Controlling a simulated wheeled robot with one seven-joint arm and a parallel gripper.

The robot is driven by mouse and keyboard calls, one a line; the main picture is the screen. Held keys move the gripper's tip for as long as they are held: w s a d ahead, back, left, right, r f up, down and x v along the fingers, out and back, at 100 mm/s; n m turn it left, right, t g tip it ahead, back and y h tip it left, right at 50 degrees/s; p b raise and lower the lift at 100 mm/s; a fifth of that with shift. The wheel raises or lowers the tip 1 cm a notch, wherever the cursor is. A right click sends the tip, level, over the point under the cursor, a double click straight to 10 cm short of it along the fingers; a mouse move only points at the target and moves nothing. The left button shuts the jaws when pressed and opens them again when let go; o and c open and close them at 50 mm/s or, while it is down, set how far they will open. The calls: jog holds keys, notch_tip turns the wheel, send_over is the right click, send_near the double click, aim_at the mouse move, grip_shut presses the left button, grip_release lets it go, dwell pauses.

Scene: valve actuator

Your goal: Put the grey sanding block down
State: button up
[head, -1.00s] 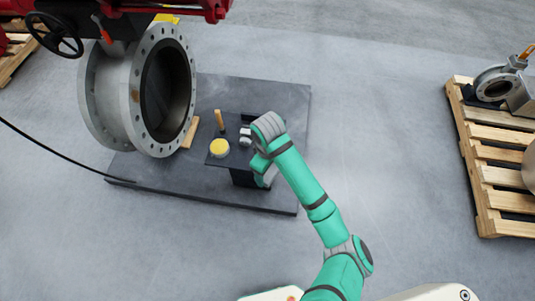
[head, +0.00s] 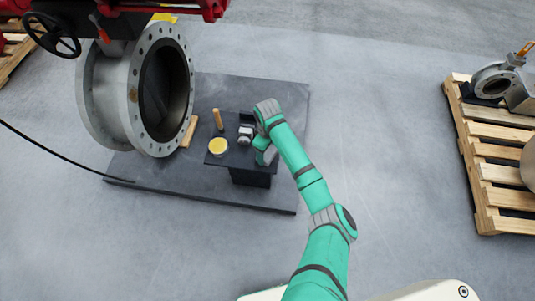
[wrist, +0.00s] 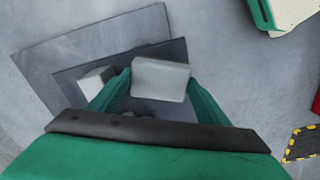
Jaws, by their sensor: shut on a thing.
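The grey sanding block (wrist: 160,72) is a pale grey box between the teal fingers of my gripper (wrist: 158,88) in the wrist view. My gripper is shut on it. In the head view my wrist partly covers the gripper (head: 254,141), which is at the right side of the small dark stand (head: 232,158). Small pale blocks (head: 245,132) show just left of it; I cannot tell there which one is held. The wrist view shows another pale block (wrist: 97,82) on the dark surface left of the fingers. I cannot tell whether the held block touches the stand.
A yellow-topped round tin (head: 218,146) and an upright wooden-handled tool (head: 218,119) are on the stand's left part. A large flanged valve (head: 135,90) stands to the left on the dark floor plate (head: 290,100). A wooden pallet (head: 490,170) is far right.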

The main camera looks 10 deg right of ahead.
aim_at(268, 152)
jog(key=shift+f, duration=1.55)
jog(key=shift+f, duration=0.1)
jog(key=o, duration=1.3)
jog(key=shift+c, duration=0.2)
